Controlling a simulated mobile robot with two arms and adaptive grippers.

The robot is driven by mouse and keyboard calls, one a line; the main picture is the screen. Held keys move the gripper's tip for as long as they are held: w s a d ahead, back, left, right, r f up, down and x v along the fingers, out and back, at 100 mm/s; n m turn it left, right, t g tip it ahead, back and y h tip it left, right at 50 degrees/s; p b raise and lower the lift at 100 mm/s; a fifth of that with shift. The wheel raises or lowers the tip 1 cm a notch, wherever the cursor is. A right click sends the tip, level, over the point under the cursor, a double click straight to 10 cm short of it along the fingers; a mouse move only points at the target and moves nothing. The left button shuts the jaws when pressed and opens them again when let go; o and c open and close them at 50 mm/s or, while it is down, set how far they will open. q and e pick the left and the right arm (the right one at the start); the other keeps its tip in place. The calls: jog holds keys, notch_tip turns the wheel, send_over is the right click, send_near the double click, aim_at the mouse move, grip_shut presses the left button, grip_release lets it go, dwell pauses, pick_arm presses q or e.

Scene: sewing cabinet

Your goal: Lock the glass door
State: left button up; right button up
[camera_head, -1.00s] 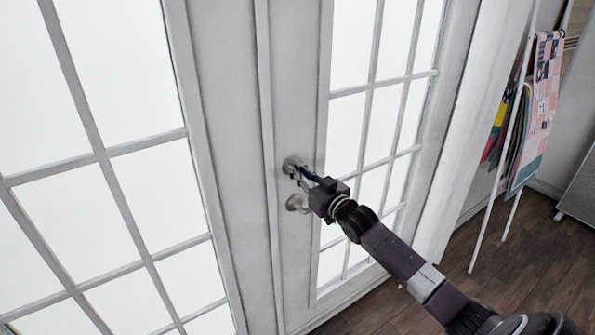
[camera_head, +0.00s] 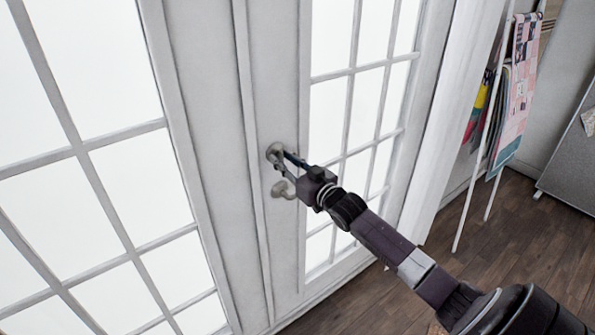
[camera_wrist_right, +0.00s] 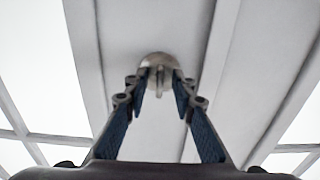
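The white glass door (camera_head: 268,110) has large bright panes and a pale middle stile. A round metal lock with a thumb-turn (camera_head: 273,152) sits on the stile, above a rounded door handle (camera_head: 281,190). In the right wrist view the thumb-turn (camera_wrist_right: 161,76) stands about upright on its round plate. My right gripper (camera_head: 287,162) points at the lock with its two fingers apart. In the right wrist view its fingertips (camera_wrist_right: 160,92) are on either side of the thumb-turn's line, with a gap; I cannot tell whether they touch it. My left gripper is not in view.
A white curtain or panel (camera_head: 450,120) hangs right of the door. A white rack (camera_head: 470,185) with colourful fabrics (camera_head: 520,85) stands further right, beside a grey board (camera_head: 575,150). Wooden floor (camera_head: 500,220) is clear in front of the rack.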

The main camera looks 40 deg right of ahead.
jog(key=s, duration=1)
jog(key=shift+s, duration=0.35)
jog(key=shift+f, duration=0.1)
jog(key=s+d+f+m+g+h, duration=0.1)
jog(key=s+f+g, duration=0.1)
jog(key=f, duration=0.8)
jog(key=s+d+f+g+h, duration=0.1)
jog(key=s+d+f+g, duration=0.1)
jog(key=f, duration=0.9)
jog(key=s+a+f+g, duration=0.2)
jog(key=s+f, duration=0.4)
jog(key=f, duration=0.5)
jog(key=s+a+f+g, duration=0.25)
jog(key=s+f, duration=0.35)
jog(key=f, duration=0.5)
jog(key=s+a+f+n+g, duration=0.1)
jog(key=s+a+f+g, duration=0.1)
jog(key=s+a+f, duration=0.4)
jog(key=s+a+f+n+g+y, duration=0.1)
jog(key=s+a+f+g, duration=0.2)
jog(key=s, duration=1.3)
jog(key=s+a+f+n+g+y, duration=0.1)
jog(key=s+a+f+g, duration=0.2)
jog(key=s+a+f, duration=0.6)
notch_tip(320, 180, down, 2)
jog(key=shift+s+f, duration=0.2)
jog(key=shift+s, duration=1.05)
jog(key=shift+w+g, duration=0.1)
jog(key=shift+g, duration=0.15)
